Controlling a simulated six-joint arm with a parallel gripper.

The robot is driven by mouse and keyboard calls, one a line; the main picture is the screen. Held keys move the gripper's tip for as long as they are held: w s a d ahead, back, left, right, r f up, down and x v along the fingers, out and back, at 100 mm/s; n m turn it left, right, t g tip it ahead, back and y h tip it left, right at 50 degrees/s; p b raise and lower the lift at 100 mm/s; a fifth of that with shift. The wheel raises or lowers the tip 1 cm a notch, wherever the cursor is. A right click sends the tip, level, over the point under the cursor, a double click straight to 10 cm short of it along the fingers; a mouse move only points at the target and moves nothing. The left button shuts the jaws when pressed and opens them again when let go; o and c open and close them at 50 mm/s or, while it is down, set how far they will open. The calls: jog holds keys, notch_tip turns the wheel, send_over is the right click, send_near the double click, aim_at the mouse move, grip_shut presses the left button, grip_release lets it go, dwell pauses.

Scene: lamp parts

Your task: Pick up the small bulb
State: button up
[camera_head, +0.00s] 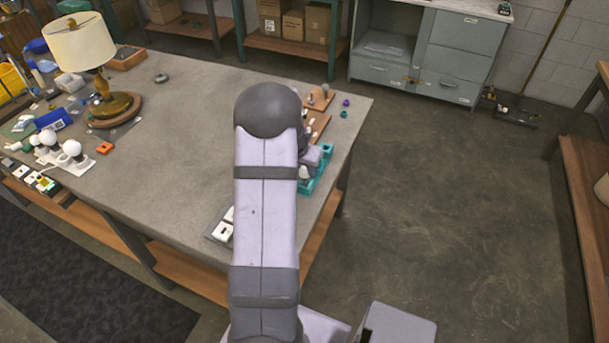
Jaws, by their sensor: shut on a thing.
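Several white round bulbs (71,148) stand in a row in a holder at the table's left edge, and I cannot tell whether the small bulb is among them. My gripper (313,157) shows only in part, low over the teal tray (322,172) at the table's right edge. My own arm hides the rest of it and its fingertips. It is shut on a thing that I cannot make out.
A lamp with a cream shade (79,42) stands at the table's back left. A brown board with small parts (319,98) lies behind the tray. A grey block with white pieces (222,229) sits at the front edge. The table's middle (185,145) is clear.

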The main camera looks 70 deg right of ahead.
aim_at(304, 169)
notch_tip(304, 169, up, 8)
jog(key=shift+f+b, duration=0.25)
jog(key=shift+b, duration=0.5)
jog(key=shift+w+a+r, duration=0.15)
jog(key=shift+w, duration=0.2)
jog(key=w+a+p, duration=0.2)
jog(key=w+p, duration=0.1)
jog(key=w, duration=0.3)
jog(key=w+a+r+p, duration=0.1)
jog(key=w+a+p, duration=0.1)
jog(key=w, duration=0.5)
jog(key=shift+w+a+r+p, duration=0.2)
jog(key=shift+r+p, duration=0.1)
jog(key=shift+p, duration=0.25)
jog(key=shift+f, duration=0.15)
jog(key=shift+f+b, duration=1.4)
jog(key=shift+f, duration=1)
